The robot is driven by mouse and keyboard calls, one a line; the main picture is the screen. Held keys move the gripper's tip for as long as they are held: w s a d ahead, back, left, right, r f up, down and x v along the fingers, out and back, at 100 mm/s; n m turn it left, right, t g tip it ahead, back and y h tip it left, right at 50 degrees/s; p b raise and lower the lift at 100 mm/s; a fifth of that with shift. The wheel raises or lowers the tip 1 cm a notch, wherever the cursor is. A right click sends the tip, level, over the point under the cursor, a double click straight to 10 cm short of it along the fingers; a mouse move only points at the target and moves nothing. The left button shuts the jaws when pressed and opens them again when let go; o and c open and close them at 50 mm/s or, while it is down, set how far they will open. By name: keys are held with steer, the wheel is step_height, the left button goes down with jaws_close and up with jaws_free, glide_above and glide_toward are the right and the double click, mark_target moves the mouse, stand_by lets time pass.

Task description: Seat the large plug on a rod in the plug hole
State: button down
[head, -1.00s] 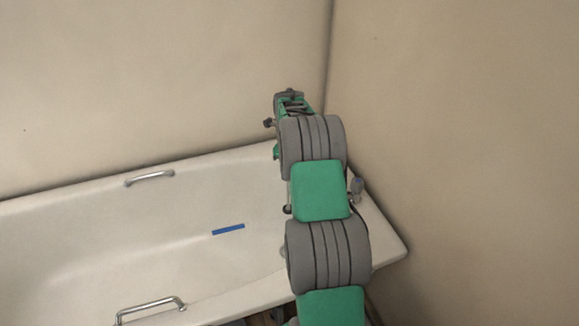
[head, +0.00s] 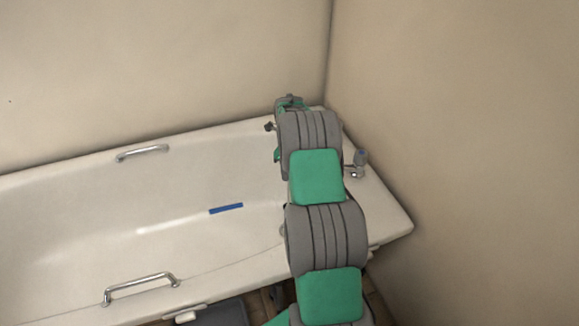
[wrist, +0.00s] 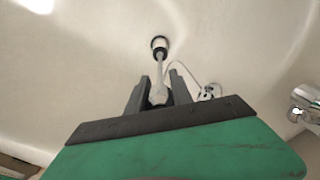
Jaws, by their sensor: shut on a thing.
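In the wrist view my gripper (wrist: 159,86) is shut on the pale rod (wrist: 158,76), which points away from me toward the tub floor. At the rod's far end is a dark round plug (wrist: 160,54). The dark-rimmed plug hole (wrist: 159,40) shows just beyond the plug. The two look close or overlapping, and I cannot tell whether they touch. In the head view my arm hides the gripper, the plug and the hole.
The white bathtub (head: 60,220) has a far grab handle (head: 142,153) and a near one (head: 140,287). A blue strip (head: 226,208) lies inside. A tap (head: 360,160) stands at the right end. A chrome overflow fitting (wrist: 208,92) with a thin cord is right of my gripper.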

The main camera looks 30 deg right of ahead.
step_height(320, 180, down, 11)
steer(key=b, duration=0.5)
steer(key=shift+r+b, duration=0.15)
steer(key=shift+b, duration=0.15)
